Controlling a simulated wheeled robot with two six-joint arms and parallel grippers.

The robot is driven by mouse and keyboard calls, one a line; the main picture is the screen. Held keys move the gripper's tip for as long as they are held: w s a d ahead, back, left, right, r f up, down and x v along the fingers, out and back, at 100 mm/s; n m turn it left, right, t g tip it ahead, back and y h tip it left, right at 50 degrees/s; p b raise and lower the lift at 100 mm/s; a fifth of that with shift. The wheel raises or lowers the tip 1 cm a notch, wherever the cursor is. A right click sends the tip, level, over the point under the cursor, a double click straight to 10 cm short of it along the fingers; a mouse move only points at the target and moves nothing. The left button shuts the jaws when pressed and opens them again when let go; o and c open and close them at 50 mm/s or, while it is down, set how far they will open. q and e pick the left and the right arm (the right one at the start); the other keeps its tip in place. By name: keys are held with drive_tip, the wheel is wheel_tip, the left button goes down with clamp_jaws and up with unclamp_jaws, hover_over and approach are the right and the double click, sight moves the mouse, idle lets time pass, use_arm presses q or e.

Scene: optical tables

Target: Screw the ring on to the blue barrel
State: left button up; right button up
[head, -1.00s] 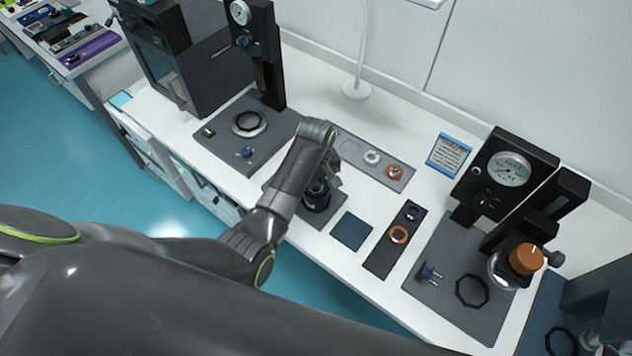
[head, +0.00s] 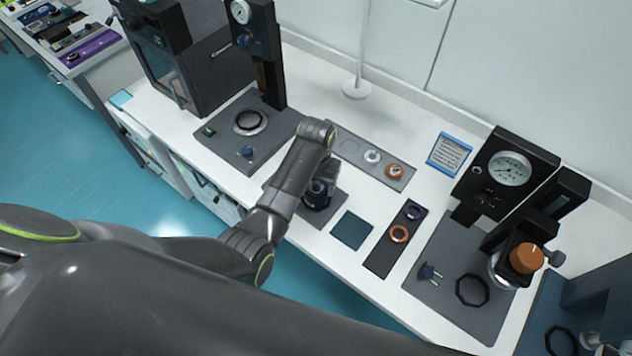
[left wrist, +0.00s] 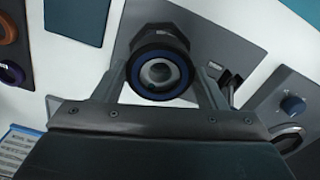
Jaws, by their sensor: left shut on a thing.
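A dark round ring (left wrist: 137,78) with a blue circle inside it lies between the two fingers of my left gripper (left wrist: 160,82) in the left wrist view. The fingers press on it from both sides. The blue barrel (head: 317,193) stands in a dark holder on a grey plate (head: 325,212) in the head view, directly under my left gripper (head: 319,182). The ring sits over the barrel's top, seen nearly end-on with a pale opening. My arm partly hides the barrel, and I cannot tell how far the thread is engaged. My right gripper is not in view.
A teal mat (head: 352,231) and a dark tray (head: 378,262) with orange and purple rings lie to the right. A grey tray (head: 348,146) with silver and orange parts lies behind. Gauge stations (head: 215,158) stand left and right (head: 455,318).

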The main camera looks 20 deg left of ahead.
use_arm(q)
drive_tip(key=m, duration=0.4)
drive_tip(key=shift+m, duration=0.3)
drive_tip(key=m, duration=0.4)
drive_tip(key=shift+d, duration=0.1)
drive_tip(key=o, duration=1.1)
drive_tip(key=shift+c, duration=1.1)
